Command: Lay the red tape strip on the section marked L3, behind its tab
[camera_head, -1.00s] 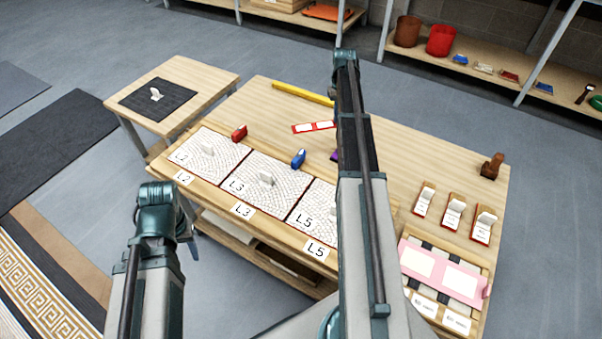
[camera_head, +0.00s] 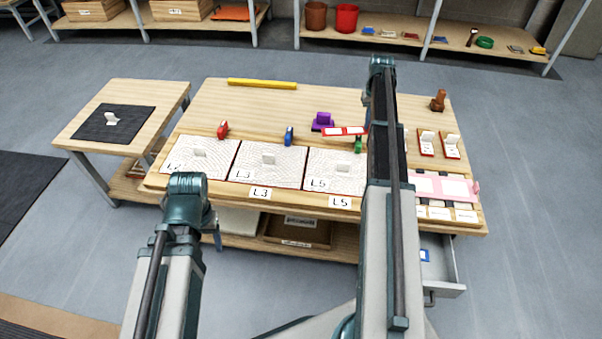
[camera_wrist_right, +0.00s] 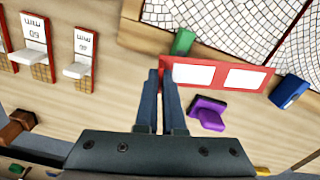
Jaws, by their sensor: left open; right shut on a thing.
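The red tape strip (camera_head: 345,131), with white panels, shows left of my right forearm in the head view. In the right wrist view, my right gripper (camera_wrist_right: 161,76) is shut on one end of the strip (camera_wrist_right: 218,87). The strip seems held above the wooden table, near a green block and a purple block. The L3 section (camera_head: 290,167) is a pale mosaic panel with a small upright tab (camera_head: 268,158), between the sections L2 and L5 (camera_head: 325,173). My right arm hides its gripper in the head view. My left gripper is out of sight; only its arm shows.
Red (camera_head: 223,130), blue (camera_head: 289,136), purple (camera_head: 322,121) and green (camera_head: 358,144) blocks stand behind the panels. A yellow bar (camera_head: 262,84) lies at the back. A pink strip (camera_head: 440,187) lies at the right. The table's back middle is clear.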

